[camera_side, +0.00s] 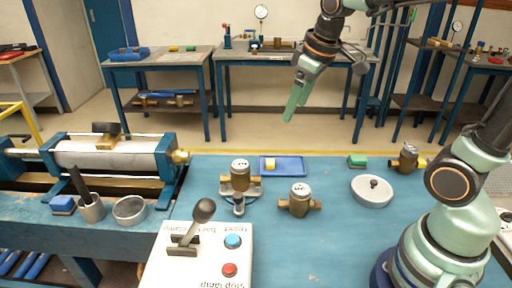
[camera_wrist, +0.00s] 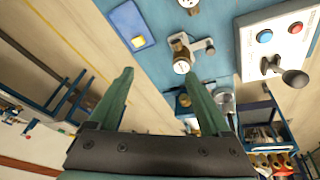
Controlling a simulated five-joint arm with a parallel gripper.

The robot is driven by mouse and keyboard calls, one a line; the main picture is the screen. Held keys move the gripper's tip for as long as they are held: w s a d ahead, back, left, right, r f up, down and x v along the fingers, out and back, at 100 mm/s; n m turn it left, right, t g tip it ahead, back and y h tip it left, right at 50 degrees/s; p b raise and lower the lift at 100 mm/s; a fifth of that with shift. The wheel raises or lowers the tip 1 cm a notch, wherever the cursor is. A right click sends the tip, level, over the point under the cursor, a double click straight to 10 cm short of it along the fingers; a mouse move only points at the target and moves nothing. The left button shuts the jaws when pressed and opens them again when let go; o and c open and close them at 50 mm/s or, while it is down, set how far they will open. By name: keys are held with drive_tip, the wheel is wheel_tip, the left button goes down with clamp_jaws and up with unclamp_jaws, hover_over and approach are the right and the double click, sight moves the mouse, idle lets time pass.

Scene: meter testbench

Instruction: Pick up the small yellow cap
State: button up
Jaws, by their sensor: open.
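The small yellow cap (camera_side: 270,165) sits in a shallow blue tray (camera_side: 293,167) near the back edge of the blue bench. In the wrist view the yellow cap (camera_wrist: 138,41) shows at one corner of the tray (camera_wrist: 124,18). My gripper (camera_side: 291,114) is raised in the air, above and apart from the tray. In the wrist view my gripper (camera_wrist: 160,76) has its two green fingers spread wide, with nothing held between them. The cap lies beyond the fingertips in that view.
A brass meter (camera_side: 240,176) stands left of the tray, and another meter (camera_side: 299,200) stands in front. A control box (camera_side: 201,262) with a lever is at the front left.

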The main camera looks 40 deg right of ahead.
drive_tip(key=w+d+f+n+g, duration=0.2)
drive_tip(key=w+d+f+n, duration=0.15)
drive_tip(key=w, duration=0.45)
drive_tip(key=n+g, duration=0.2)
drive_tip(key=n, duration=0.1)
hover_over(271, 161)
wheel_tip(271, 161, down, 10)
drive_tip(key=shift+m, duration=0.25)
drive_tip(key=f, duration=0.6)
drive_tip(key=shift+w+d+f, duration=0.15)
drive_tip(key=shift+d+f, duration=0.05)
drive_tip(key=shift+d, duration=0.2)
drive_tip(key=shift+a+f, duration=0.2)
drive_tip(key=shift+f, duration=1.2)
drive_tip(key=shift+a+f, duration=0.15)
drive_tip(key=shift+f, duration=1.2)
clamp_jaws()
